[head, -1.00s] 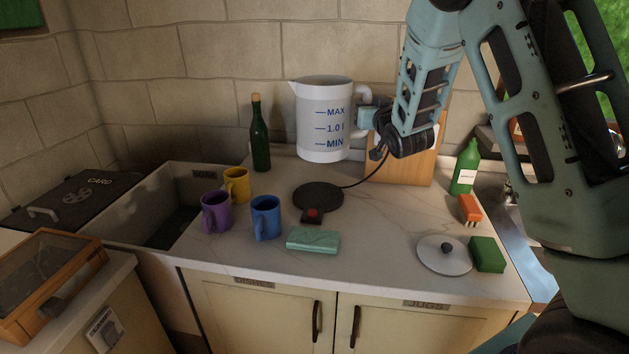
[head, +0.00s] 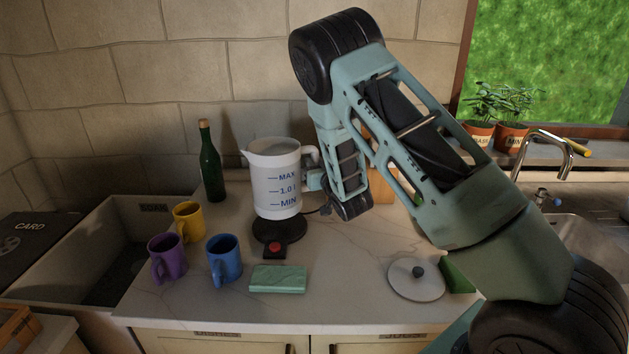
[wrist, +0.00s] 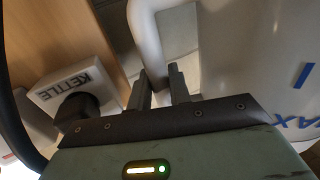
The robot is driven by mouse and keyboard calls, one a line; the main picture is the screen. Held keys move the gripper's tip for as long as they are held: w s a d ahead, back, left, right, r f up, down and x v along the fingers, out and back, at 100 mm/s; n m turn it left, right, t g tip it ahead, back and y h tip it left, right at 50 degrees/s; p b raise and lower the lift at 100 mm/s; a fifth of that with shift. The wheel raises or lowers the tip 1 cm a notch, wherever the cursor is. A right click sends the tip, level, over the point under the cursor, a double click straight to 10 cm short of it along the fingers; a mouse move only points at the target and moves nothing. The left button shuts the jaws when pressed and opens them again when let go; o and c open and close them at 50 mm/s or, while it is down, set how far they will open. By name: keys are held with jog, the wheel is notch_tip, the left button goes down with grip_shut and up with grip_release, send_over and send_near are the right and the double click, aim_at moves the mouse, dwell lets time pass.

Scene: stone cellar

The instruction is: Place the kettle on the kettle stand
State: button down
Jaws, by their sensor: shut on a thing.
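The white kettle (head: 277,185), with blue MAX, 1.0 l and MIN marks, is upright over the round black kettle stand (head: 267,232). Its base hides the back of the stand; I cannot tell whether they touch. My gripper (head: 314,180) is at the kettle's right side, shut on its handle. In the wrist view the white handle (wrist: 147,38) runs down to my gripper's fingertips (wrist: 160,80), and the kettle's body (wrist: 250,60) fills the right side. A red button (head: 275,249) sits at the stand's front.
Yellow (head: 188,221), purple (head: 167,257) and blue (head: 223,260) mugs stand left of the stand. A green bottle (head: 210,165) stands behind. A teal block (head: 278,279) and a white lid (head: 416,280) lie in front. A white KETTLE-labelled piece (wrist: 70,88) shows in the wrist view.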

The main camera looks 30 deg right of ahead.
jog(key=shift+f+p, duration=0.45)
jog(key=shift+f, duration=2.45)
jog(key=c, duration=1.3)
grip_release()
jog(key=shift+f, duration=0.15)
